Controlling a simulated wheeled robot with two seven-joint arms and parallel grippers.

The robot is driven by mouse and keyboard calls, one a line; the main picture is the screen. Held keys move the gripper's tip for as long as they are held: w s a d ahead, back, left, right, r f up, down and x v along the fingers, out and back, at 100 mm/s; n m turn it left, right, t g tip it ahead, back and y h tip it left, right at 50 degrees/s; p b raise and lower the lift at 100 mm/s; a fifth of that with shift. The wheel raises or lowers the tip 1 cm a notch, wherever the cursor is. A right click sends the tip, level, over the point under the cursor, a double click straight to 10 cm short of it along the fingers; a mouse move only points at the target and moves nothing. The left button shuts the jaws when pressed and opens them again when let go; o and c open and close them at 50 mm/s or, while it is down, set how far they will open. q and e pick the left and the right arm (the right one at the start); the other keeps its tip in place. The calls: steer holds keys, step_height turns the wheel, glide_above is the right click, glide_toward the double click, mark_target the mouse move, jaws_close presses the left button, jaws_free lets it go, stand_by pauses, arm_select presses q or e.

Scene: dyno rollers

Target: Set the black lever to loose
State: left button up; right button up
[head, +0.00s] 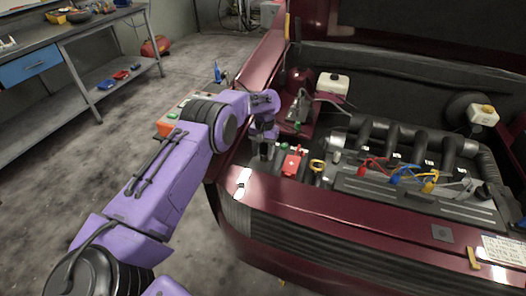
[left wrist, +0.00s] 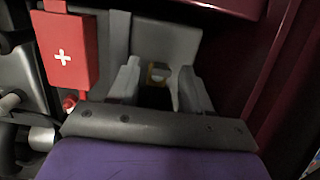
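My left gripper (head: 263,148) reaches down over the front left corner of the open engine bay. In the left wrist view its two grey fingers (left wrist: 160,90) stand apart. Between them are a small brass-coloured fitting (left wrist: 158,73) and a dark shape just below it. I cannot tell whether this dark shape is the black lever, and the lever's setting does not show. A red cover (head: 292,161) is just right of the gripper in the head view. In the left wrist view the red cover (left wrist: 67,50) bears a white plus. My right gripper is not in view.
The dark red car body (head: 330,216) rises close around the gripper. Engine pipes (head: 378,136) and coloured connectors (head: 396,177) lie to the right. A workbench (head: 75,42) stands at the far left, with open floor between.

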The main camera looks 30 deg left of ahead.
arm_select(q)
steer(key=shift+r, duration=0.1)
step_height(320, 180, up, 10)
steer(key=w+b, duration=0.1)
steer(key=shift+w+a, duration=0.15)
stand_by(0.5)
